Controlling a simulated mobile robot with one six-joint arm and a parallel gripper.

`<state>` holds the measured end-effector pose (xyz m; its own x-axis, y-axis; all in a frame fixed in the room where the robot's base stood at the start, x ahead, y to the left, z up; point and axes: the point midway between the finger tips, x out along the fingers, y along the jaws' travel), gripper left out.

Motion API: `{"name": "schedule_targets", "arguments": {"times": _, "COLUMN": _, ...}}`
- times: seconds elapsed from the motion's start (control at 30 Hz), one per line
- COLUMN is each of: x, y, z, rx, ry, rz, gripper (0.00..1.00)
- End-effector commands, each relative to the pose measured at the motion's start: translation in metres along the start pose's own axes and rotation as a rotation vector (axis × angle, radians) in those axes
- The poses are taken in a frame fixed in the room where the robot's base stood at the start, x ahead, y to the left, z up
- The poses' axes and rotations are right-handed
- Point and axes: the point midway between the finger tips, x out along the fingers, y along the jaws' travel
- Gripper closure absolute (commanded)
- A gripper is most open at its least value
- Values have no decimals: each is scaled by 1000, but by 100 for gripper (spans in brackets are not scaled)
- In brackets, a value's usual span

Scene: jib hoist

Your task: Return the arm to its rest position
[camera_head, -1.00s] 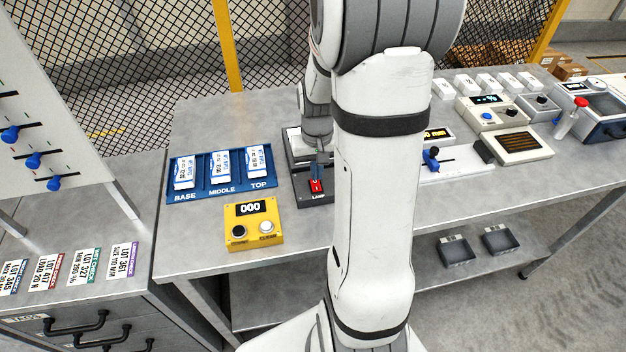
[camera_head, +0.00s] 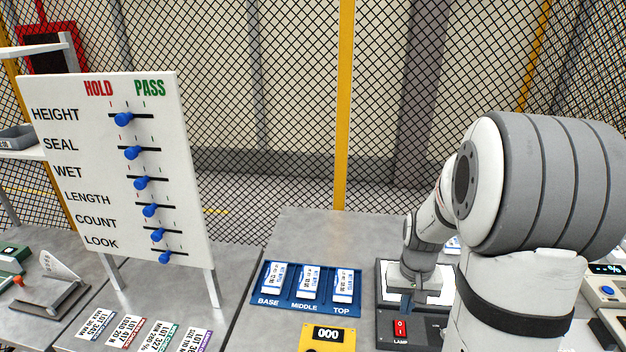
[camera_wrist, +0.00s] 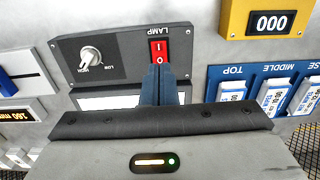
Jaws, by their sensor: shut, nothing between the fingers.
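My gripper (camera_wrist: 162,85) is shut and empty in the wrist view, its blue-grey fingertips together just in front of the red lamp switch (camera_wrist: 159,51) on the dark lamp box (camera_wrist: 122,50). Whether the tips touch the switch cannot be told. In the head view my gripper (camera_head: 407,303) points down over the lamp box (camera_head: 420,329), close to its red switch (camera_head: 400,327). My arm is bent, reaching over the bench from the right of the picture, and hides part of the lamp box and the bench behind it.
A blue tray (camera_head: 254,296) with white packs marked BASE, MIDDLE and TOP lies left of the lamp box. A yellow counter box (camera_head: 343,342) reads 000. A HOLD/PASS slider board (camera_head: 85,150) stands at left. Mesh fencing (camera_head: 270,100) runs behind. The bench behind the tray is clear (camera_head: 330,235).

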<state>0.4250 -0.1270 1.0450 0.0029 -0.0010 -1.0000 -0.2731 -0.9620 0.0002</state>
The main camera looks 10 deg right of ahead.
Motion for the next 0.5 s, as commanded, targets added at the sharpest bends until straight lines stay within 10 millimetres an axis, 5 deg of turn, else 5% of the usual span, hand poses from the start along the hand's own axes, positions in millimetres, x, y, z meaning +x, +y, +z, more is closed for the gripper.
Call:
{"name": "schedule_targets", "arguments": {"times": 0.17, "x": -26, "y": -18, "z": 14, "rx": -40, "ry": 45, "rz": 2, "gripper": 100}}
{"name": "schedule_targets", "arguments": {"times": 0.5, "x": -86, "y": -61, "z": 75, "rx": -155, "ry": 167, "rz": -7, "gripper": 100}}
